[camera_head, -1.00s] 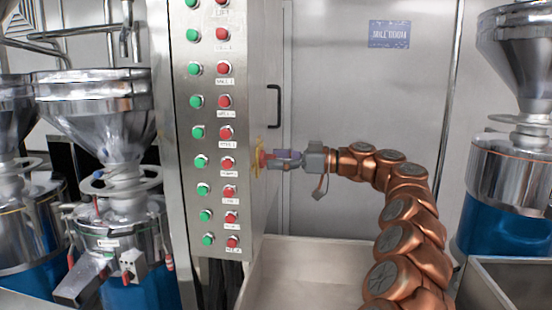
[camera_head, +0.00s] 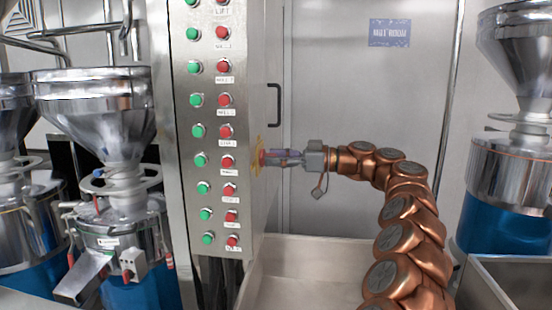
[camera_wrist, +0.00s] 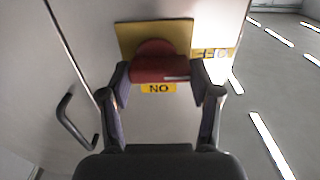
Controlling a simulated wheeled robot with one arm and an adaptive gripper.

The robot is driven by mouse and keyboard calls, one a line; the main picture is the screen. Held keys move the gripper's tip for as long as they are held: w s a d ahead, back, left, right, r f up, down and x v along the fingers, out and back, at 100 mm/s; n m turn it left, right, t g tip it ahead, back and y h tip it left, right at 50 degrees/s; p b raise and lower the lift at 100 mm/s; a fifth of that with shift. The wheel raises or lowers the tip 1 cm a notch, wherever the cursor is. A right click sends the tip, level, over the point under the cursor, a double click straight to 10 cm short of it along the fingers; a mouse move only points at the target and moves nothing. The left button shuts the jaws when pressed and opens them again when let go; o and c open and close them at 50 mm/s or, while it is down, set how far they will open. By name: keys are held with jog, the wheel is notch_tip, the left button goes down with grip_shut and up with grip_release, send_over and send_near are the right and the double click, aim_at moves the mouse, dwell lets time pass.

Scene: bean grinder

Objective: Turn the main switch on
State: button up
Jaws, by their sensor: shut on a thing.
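The main switch is a red knob (camera_wrist: 158,68) on a yellow plate (camera_wrist: 128,38) on the side of the metal cabinet. A pale mark shows on the knob, pointing right in the wrist view. An upside-down ON label (camera_wrist: 158,88) sits below the knob and an upside-down OFF label (camera_wrist: 213,54) to its right. My gripper (camera_wrist: 160,80) is shut on the knob, one finger on either side of it. In the head view my gripper (camera_head: 268,157) reaches the cabinet's side from the right, and the plate (camera_head: 257,153) shows edge-on at its tips.
The cabinet front (camera_head: 212,120) carries green and red buttons. A black handle (camera_head: 275,105) is on its side, above the switch in the head view. Steel grinders (camera_head: 105,120) stand left and another (camera_head: 520,100) right. A steel tray (camera_head: 300,275) lies below my arm.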

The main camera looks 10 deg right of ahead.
jog(key=m+p, duration=0.2)
jog(key=m, duration=0.2)
jog(key=m+p, duration=0.2)
jog(key=m, duration=0.3)
jog(key=shift+w+d+r+m, duration=0.1)
jog(key=shift+w+r+m, duration=0.1)
jog(key=shift+m, duration=0.1)
jog(key=m+p, duration=0.3)
jog(key=m, duration=0.1)
jog(key=shift+w+f+m+p, duration=0.15)
jog(key=shift+m+p, duration=1.15)
jog(key=shift+m, duration=0.8)
jog(key=o, duration=1.1)
jog(key=shift+o, duration=0.2)
